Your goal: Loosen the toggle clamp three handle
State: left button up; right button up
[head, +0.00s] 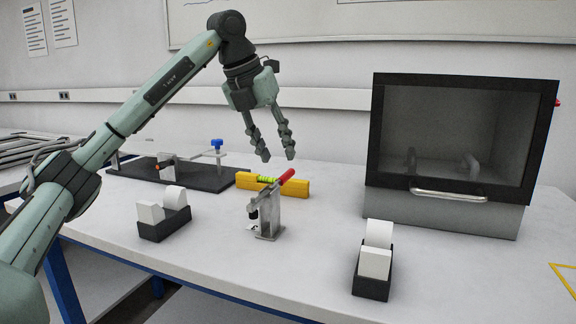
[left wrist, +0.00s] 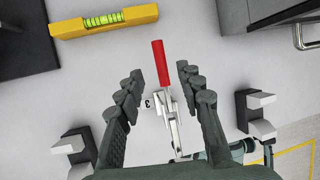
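The toggle clamp (head: 268,212) stands on the white table, a small metal clamp with a red handle (head: 286,177). The handle slants up to the right in the head view. In the left wrist view the red handle (left wrist: 160,62) lies between the two fingers, with the metal clamp body (left wrist: 172,122) below it and a label "3" beside it. My left gripper (head: 278,158) is open and empty, above the clamp with its fingers pointing down. No finger visibly touches the handle. My right gripper is not in view.
A yellow spirit level (head: 300,188) lies behind the clamp. Black holders with white blocks (head: 163,228) (head: 372,285) stand left and right of it. A black fixture plate (head: 200,177) lies at the back left. A dark-framed glass-front box (head: 455,140) stands at the right.

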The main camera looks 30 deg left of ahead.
aim_at(286, 172)
pick_arm(q)
jog(key=x, duration=0.5)
jog(key=shift+w, duration=0.1)
jog(key=shift+c, duration=0.2)
grip_shut()
